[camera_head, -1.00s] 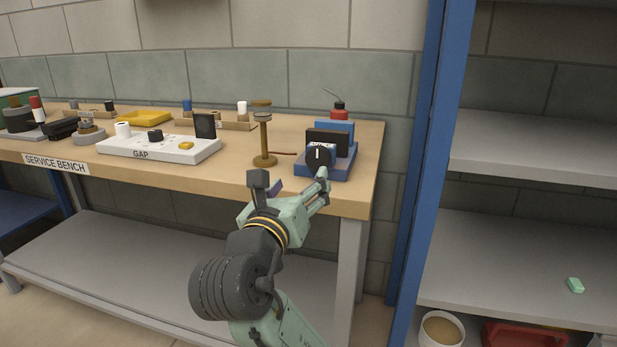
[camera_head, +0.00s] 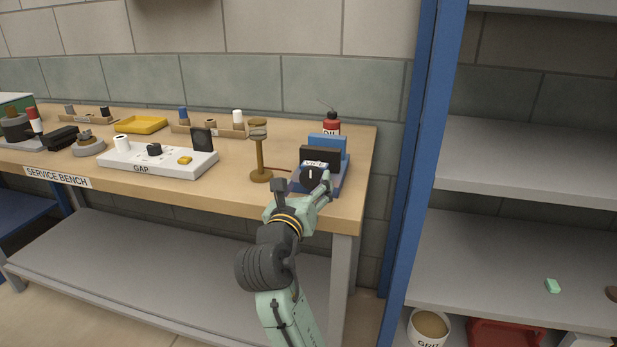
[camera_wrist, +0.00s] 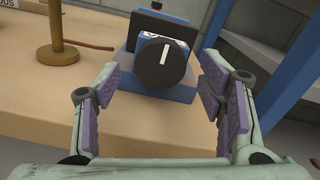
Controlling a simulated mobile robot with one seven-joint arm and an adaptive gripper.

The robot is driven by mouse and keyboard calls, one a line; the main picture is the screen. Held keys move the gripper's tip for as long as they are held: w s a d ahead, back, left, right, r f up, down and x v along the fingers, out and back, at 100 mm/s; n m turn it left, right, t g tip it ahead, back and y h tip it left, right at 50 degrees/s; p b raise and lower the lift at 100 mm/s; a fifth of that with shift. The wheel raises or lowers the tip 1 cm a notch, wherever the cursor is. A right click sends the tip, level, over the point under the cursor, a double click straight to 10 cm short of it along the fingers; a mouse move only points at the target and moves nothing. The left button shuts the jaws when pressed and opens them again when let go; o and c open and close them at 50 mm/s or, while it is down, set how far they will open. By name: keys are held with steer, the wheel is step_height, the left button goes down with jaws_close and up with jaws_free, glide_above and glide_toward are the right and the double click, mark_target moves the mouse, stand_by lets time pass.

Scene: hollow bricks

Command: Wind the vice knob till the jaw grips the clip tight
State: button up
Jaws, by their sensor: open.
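The vice is a blue block (camera_head: 329,142) with a dark jaw block (camera_head: 321,155) at the right end of the bench. Its round black knob (camera_head: 311,176) faces me and has an upright white mark. In the wrist view the knob (camera_wrist: 161,64) sits ahead, between and just beyond my open fingers. My gripper (camera_head: 302,189) is open and empty in front of the vice, its fingers spread to both sides of the knob. I see no contact with the knob. I cannot make out the clip.
A brass stand (camera_head: 260,155) stands close left of the vice, with a thin reddish-brown strip (camera_head: 279,170) between them. A red oil can (camera_head: 332,124) is behind. A white GAP board (camera_head: 150,160) lies farther left. The wooden bench front (camera_head: 235,198) is clear.

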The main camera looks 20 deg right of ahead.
steer(key=shift+x, duration=0.8)
steer(key=shift+c, duration=0.3)
steer(key=c, duration=1.1)
